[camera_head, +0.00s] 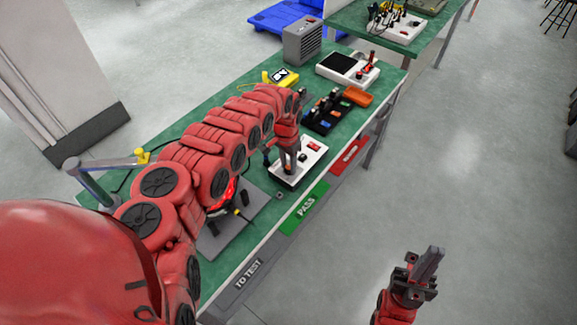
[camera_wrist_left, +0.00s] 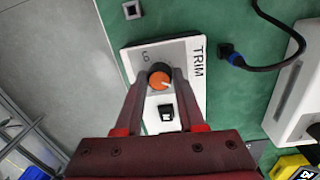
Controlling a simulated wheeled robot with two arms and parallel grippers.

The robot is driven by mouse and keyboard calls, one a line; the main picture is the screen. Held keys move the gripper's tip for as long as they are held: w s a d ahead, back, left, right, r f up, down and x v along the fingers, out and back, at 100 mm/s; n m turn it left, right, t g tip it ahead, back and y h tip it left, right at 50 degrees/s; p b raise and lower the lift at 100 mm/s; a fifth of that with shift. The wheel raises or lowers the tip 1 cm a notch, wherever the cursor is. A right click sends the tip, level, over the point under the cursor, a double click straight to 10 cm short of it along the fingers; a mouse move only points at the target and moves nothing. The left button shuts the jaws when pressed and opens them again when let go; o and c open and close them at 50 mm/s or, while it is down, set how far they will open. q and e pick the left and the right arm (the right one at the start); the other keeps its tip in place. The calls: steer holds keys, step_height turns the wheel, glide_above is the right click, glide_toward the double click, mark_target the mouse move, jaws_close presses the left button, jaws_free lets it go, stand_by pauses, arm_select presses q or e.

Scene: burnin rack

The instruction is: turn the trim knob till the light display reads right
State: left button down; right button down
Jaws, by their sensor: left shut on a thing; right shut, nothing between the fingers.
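The white trim box (camera_head: 318,152) lies on the green bench under my left gripper (camera_head: 289,168). In the left wrist view the box (camera_wrist_left: 190,75), marked TRIM, carries an orange-topped knob (camera_wrist_left: 160,78) with a pale pointer line. My left fingers close around the knob from both sides. A dark switch (camera_wrist_left: 166,112) sits nearer the palm. A white unit with a dark panel (camera_head: 345,67) stands farther back; I cannot tell whether it is the light display, and no reading is legible. My right gripper (camera_head: 428,265) is shut and empty, beyond the bench's front edge.
A black rack with coloured parts (camera_head: 325,115) and an orange piece (camera_head: 357,96) lie behind the box. A grey vented unit (camera_head: 302,42) stands farther back. A blue-black cable (camera_wrist_left: 255,68) runs beside the box.

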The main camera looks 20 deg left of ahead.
mark_target(287, 165)
arm_select(q)
steer(key=shift+m, duration=0.4)
steer(key=c, duration=0.5)
jaws_free()
steer(key=r+b, duration=0.1)
steer(key=r, duration=0.4)
steer(key=r+b, duration=0.1)
steer(key=r, duration=0.5)
steer(key=r+b, duration=0.1)
steer(key=r, duration=0.5)
steer(key=shift+w+a+r, duration=0.2)
steer(key=shift+a, duration=0.15)
